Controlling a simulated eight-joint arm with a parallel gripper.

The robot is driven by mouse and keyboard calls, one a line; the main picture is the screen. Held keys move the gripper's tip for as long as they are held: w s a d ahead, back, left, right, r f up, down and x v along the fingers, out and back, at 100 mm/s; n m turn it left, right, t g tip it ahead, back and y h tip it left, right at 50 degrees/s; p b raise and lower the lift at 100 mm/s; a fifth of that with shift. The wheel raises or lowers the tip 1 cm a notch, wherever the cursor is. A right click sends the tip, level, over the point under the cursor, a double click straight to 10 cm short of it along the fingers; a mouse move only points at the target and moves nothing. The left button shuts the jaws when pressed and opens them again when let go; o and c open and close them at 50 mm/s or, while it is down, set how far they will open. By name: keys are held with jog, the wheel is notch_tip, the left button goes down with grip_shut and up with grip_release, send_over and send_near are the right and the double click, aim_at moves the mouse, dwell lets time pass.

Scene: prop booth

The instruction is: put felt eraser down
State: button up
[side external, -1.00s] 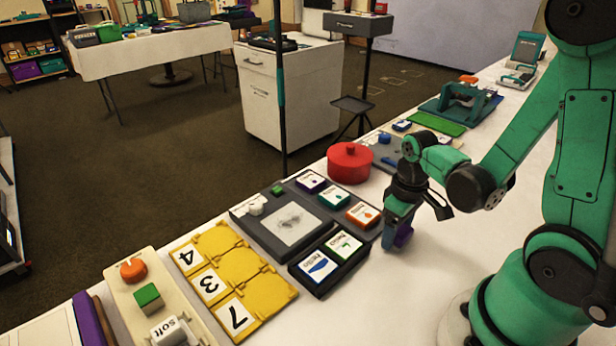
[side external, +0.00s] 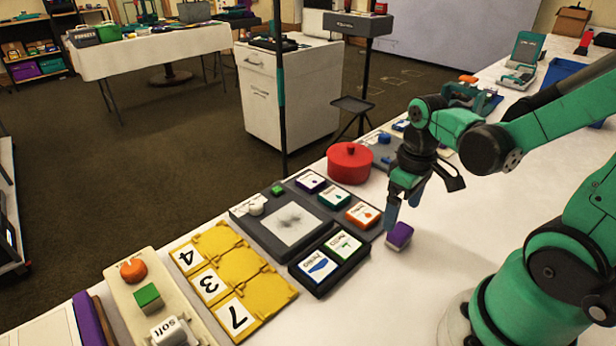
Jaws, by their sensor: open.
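The felt eraser (side external: 399,235), a small block with a purple top and a pale lower part, lies on the white table just right of the dark ink-pad tray (side external: 327,225). My gripper (side external: 404,199) is open above it, fingers pointing down. The fingertips look clear of the eraser, though the exact gap is hard to judge.
A red lidded pot (side external: 349,164) stands behind and left of my gripper. Yellow number tiles (side external: 238,269) and a cream board (side external: 127,294) with small pieces lie at the front left. The white table (side external: 390,305) is bare in front of the eraser.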

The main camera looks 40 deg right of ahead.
notch_tip(320, 180, up, 6)
jog(key=w+a+r+t, duration=0.2)
jog(key=w+a+t, duration=0.3)
jog(key=a+t, duration=0.2)
jog(key=shift+w+a, duration=0.2)
jog(key=shift+a, duration=0.15)
jog(key=shift+o, duration=0.5)
dwell(0.3)
jog(key=g, duration=0.7)
send_over(401, 230)
notch_tip(401, 230, down, 7)
jog(key=shift+f, duration=2.7)
